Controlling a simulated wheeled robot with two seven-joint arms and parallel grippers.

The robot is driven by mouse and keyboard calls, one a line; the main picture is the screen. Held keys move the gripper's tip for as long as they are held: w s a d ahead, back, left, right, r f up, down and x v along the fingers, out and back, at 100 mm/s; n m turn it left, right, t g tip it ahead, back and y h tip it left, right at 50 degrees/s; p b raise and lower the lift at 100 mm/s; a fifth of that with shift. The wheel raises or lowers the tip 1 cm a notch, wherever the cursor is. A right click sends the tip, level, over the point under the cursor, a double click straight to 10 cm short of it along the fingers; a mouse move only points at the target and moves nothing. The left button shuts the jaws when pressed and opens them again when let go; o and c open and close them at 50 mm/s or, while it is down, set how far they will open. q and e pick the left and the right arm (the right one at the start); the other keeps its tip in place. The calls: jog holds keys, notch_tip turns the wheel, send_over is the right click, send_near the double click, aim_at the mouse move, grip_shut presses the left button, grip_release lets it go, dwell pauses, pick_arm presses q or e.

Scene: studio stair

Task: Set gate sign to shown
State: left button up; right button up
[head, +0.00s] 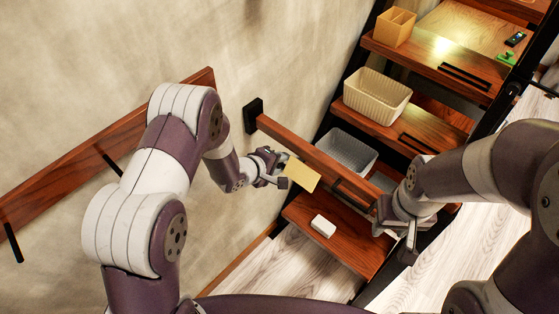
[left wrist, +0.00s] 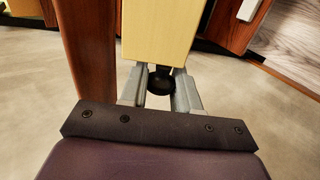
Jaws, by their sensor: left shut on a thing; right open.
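The gate is a wooden bar (head: 310,155) reaching out from a black bracket (head: 253,116) on the wall across the stair. A flat pale-yellow sign (head: 302,174) is beside the bar. My left gripper (head: 280,170) is shut at the sign's left edge. The left wrist view shows the yellow sign (left wrist: 157,32) beyond the fingers (left wrist: 160,88), with a dark round piece between them and the wooden bar (left wrist: 86,50) close on the left. My right gripper (head: 396,232) is open by the bar's far end; whether it touches the bar I cannot tell.
Wooden stair treads climb to the upper right. They carry a cream basket (head: 377,97), a grey basket (head: 348,151), a tan organizer (head: 395,27) and a small green object (head: 507,58). A white block (head: 323,226) lies on the lowest tread. A wooden handrail (head: 60,180) runs along the left wall.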

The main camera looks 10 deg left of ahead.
pick_arm(q)
jog(key=o, duration=1)
jog(key=p+v, duration=0.1)
jog(key=v, duration=1.1)
jog(key=shift+s+a+r+p, duration=0.15)
jog(key=shift+s+a+p, duration=0.05)
jog(key=shift+p, duration=0.1)
